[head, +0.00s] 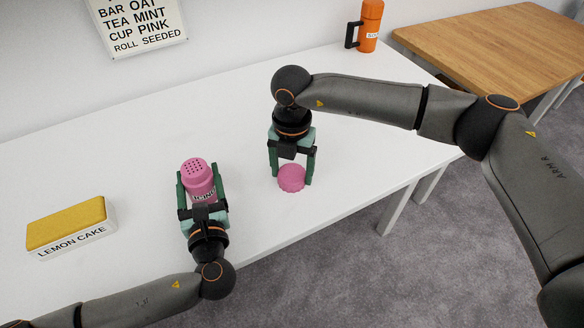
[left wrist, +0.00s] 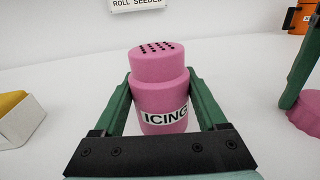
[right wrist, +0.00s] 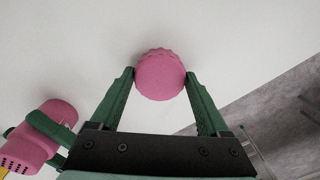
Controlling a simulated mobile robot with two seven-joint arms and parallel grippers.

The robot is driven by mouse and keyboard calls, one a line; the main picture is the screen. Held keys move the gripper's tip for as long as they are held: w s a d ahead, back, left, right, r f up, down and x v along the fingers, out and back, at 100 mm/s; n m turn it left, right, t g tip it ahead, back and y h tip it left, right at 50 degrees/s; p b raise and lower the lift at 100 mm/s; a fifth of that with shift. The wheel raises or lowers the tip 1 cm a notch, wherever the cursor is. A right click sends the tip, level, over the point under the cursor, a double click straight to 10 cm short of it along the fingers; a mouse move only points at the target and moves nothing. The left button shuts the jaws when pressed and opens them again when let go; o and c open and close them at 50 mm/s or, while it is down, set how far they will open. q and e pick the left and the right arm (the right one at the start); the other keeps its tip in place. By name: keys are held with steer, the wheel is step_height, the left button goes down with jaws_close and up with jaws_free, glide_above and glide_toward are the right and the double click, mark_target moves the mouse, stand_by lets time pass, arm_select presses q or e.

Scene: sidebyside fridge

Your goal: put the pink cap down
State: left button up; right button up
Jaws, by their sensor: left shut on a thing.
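The pink cap (head: 291,178) is round with a ridged edge and appears to rest on the white table near its front edge. My right gripper (head: 291,181) points down around it, one finger on each side. In the right wrist view the cap (right wrist: 160,75) sits between the fingertips, with a slim gap at each side, so the jaws look open. My left gripper (head: 201,186) is shut on the pink icing shaker (left wrist: 160,95), which is upright, has a holed top and bears an "ICING" label.
A yellow-topped lemon cake box (head: 66,226) is at the left of the white table (head: 130,130). An orange flask (head: 370,25) with a black handle stands at the far back. A wooden table (head: 490,45) is beyond. The tabletop behind both grippers is clear.

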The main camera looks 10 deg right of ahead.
mark_target(292, 173)
steer(key=shift+o, duration=1.4)
step_height(292, 173, up, 12)
steer(key=shift+r, duration=0.2)
arm_select(q)
steer(key=o, duration=1.4)
steer(key=shift+s, duration=0.1)
